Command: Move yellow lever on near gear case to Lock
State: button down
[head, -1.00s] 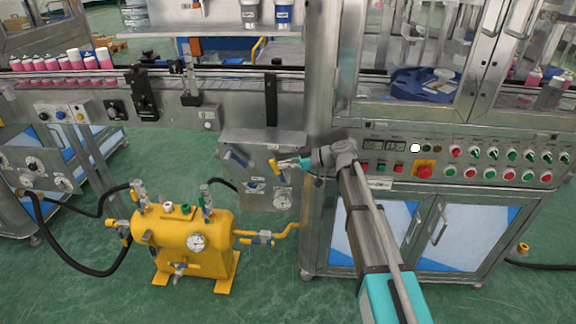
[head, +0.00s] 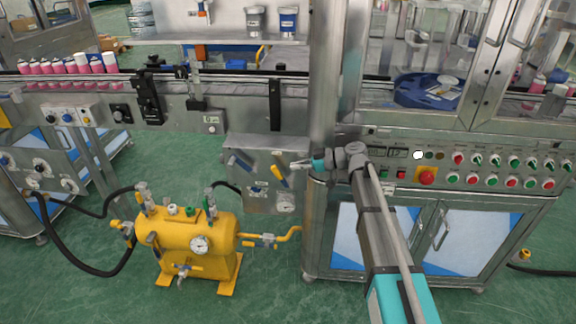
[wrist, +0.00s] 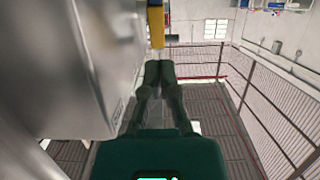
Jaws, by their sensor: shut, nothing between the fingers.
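The near gear case (head: 236,147) is a grey metal box below the conveyor, left of the steel post. Its yellow lever (head: 281,178) sits on the front face at upper right, tilted from upper left to lower right. I cannot read the Lock mark. My gripper (head: 293,166) is just right of the lever, its fingers pointing left, shut and empty. In the wrist view the yellow lever (wrist: 156,27) is at the top, just beyond the shut fingertips (wrist: 159,66). A small gap seems to separate them; contact is hard to judge.
A blue lever (head: 240,163), a blue knob (head: 258,189) and a gauge (head: 286,201) share the case face. A yellow tank (head: 190,240) stands at lower left. The button panel (head: 480,170) is right of my arm. Green floor is open below the case.

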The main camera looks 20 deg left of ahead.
jog(key=w+d+r+p, duration=0.2)
jog(key=d+r+p, duration=0.2)
jog(key=d, duration=0.4)
jog(key=shift+r, duration=0.45)
dwell(1.2)
